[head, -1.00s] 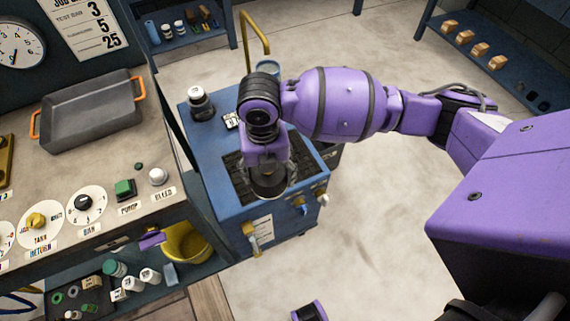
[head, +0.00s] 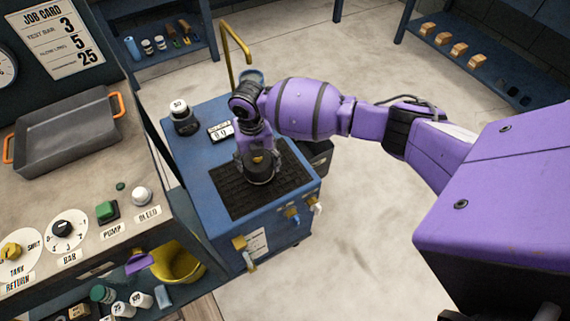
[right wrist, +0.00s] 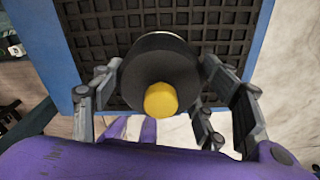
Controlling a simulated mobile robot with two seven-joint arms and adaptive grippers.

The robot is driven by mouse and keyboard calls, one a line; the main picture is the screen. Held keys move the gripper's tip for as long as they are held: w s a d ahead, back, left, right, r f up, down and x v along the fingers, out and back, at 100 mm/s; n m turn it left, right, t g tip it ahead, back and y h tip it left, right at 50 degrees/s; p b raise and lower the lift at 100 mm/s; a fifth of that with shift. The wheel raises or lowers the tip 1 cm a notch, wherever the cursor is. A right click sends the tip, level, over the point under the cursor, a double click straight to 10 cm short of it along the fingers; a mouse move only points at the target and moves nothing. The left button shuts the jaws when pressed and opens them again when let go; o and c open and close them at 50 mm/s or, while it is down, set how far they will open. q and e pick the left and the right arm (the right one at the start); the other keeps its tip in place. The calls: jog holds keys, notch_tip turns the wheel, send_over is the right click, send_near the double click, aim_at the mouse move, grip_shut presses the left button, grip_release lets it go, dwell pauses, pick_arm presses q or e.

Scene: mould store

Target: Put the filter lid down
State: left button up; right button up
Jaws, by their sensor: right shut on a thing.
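The filter lid (head: 261,172) is a dark round disc with a yellow knob on top. It shows large in the right wrist view (right wrist: 150,72), with the yellow knob towards the camera. My right gripper (right wrist: 160,80) is shut on the lid, with its fingers on either side of it. In the head view my right gripper (head: 257,160) is over the black ribbed mat (head: 236,203) on top of the blue cabinet (head: 205,170). Whether the lid touches the mat or hangs just above it I cannot tell. My left gripper is not in view.
A dark jar with a white cap (head: 184,118) and a small display (head: 221,132) stand behind the mat. A brass pipe (head: 230,50) rises at the cabinet's back. The bench with the grey tray (head: 68,135) is on the left. Bare mat lies in front of the lid.

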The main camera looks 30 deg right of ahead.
jog(key=shift+w+f, duration=0.1)
jog(key=shift+f, duration=0.55)
jog(key=shift+f, duration=0.1)
jog(key=o, duration=1.3)
jog(key=shift+f, duration=0.1)
notch_tip(320, 180, up, 12)
jog(key=shift+r+p, duration=0.2)
jog(key=shift+p, duration=0.25)
